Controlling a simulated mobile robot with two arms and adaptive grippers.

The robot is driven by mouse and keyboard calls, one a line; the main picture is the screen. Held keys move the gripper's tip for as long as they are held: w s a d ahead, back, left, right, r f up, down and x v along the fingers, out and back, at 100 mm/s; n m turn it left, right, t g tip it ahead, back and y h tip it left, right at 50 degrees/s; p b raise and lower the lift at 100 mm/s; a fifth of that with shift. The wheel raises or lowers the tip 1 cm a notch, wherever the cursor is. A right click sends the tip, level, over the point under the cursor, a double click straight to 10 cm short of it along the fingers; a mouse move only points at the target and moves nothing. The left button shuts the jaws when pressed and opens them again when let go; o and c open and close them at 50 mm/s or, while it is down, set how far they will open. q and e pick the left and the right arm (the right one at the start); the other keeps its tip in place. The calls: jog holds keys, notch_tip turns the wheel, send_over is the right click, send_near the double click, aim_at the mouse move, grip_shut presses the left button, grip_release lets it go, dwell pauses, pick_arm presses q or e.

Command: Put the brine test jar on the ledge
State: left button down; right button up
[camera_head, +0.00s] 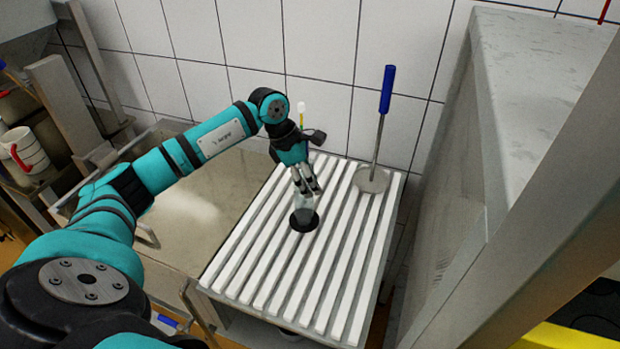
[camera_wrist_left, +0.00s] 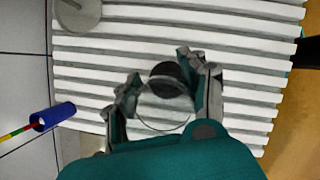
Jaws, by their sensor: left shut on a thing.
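My left gripper (camera_head: 307,184) is over the white slatted rack (camera_head: 262,243), fingers pointing down. It is shut on the brine test jar (camera_head: 303,203), a clear glass vessel. In the left wrist view, the jar (camera_wrist_left: 165,110) sits between the two fingers (camera_wrist_left: 162,97). A black disc (camera_head: 304,222) shows at its lower end; I cannot tell if it belongs to the jar or lies on the slats. Whether the jar touches the slats is unclear. A grey block with a flat top (camera_head: 545,75) at the right may be the ledge. My right gripper is not in view.
A skimmer with a blue handle (camera_head: 387,92) stands on the rack's back right, its round plate (camera_head: 372,179) on the slats. A thin coloured stick (camera_head: 301,112) shows behind my wrist. A metal surface (camera_head: 190,205) lies left, with a white mug (camera_head: 25,150) beyond. The front slats are clear.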

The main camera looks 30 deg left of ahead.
pick_arm(q)
jog(key=c, duration=0.7)
grip_release()
jog(key=shift+f, duration=0.1)
